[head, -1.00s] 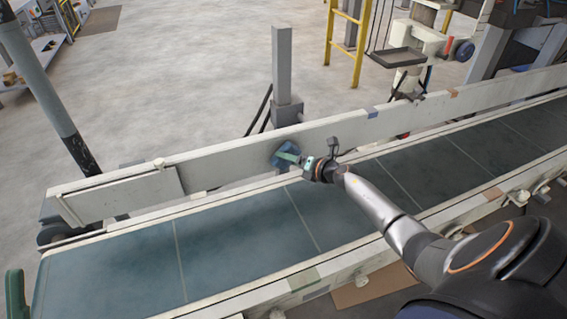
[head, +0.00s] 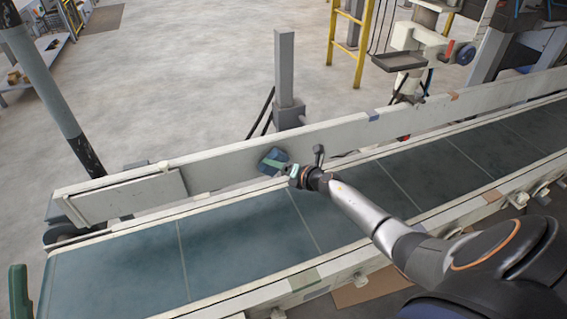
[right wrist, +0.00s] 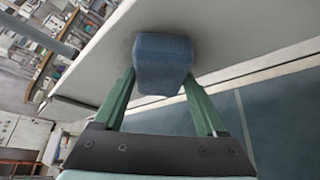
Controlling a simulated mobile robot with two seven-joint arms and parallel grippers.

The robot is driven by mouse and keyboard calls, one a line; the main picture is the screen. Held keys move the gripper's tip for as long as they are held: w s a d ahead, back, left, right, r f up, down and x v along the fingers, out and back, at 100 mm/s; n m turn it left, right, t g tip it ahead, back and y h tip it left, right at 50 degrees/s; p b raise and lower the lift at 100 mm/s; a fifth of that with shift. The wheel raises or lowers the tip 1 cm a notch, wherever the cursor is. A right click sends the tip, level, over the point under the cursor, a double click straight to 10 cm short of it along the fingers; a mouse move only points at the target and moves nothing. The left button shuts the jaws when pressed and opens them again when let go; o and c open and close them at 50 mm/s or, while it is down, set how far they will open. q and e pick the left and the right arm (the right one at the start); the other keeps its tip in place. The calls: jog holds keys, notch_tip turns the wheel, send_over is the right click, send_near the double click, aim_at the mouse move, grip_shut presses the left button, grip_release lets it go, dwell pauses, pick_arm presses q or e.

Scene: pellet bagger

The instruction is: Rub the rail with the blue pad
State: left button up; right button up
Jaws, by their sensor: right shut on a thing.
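The blue pad (head: 272,160) is held by my right gripper (head: 284,166) against the inner face of the pale rail (head: 225,161) along the far side of the conveyor. In the right wrist view, the green fingers of the right gripper (right wrist: 160,92) are shut on the sides of the blue pad (right wrist: 162,62). The pad's far side meets, or nearly meets, the pale rail (right wrist: 105,50); exact contact is hidden. Darker smudging shows on the rail around the pad. A green part (head: 17,292) at the lower left edge may be my left gripper; its jaws do not show.
The dark conveyor belt (head: 120,270) runs below the rail, with a near side rail (head: 330,272) in front. A grey post (head: 285,70) stands behind the rail. A dark tray (head: 398,61) and a yellow frame (head: 362,50) are beyond. The belt is clear.

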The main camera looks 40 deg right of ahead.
jog(key=shift+w+a+r+p, duration=0.15)
jog(key=shift+w+a+p, duration=0.15)
jog(key=shift+a, duration=0.5)
jog(key=shift+w+a+r+p, duration=0.15)
jog(key=shift+a+p, duration=0.15)
jog(key=shift+a, duration=0.55)
jog(key=shift+w+a+r+p, duration=0.15)
jog(key=shift+w+a+p, duration=0.15)
jog(key=shift+a, duration=0.5)
jog(key=shift+w+a+f+p, duration=0.15)
jog(key=shift+a+p, duration=0.15)
jog(key=shift+a, duration=0.75)
jog(key=shift+w+a+f+p, duration=0.15)
jog(key=shift+a+p, duration=0.15)
jog(key=shift+a, duration=0.75)
jog(key=s+a+p, duration=0.1)
jog(key=s+p, duration=0.1)
jog(key=s, duration=0.4)
jog(key=shift+a, duration=0.25)
jog(key=s, duration=0.3)
jog(key=shift+a+p, duration=0.35)
jog(key=shift+p, duration=0.05)
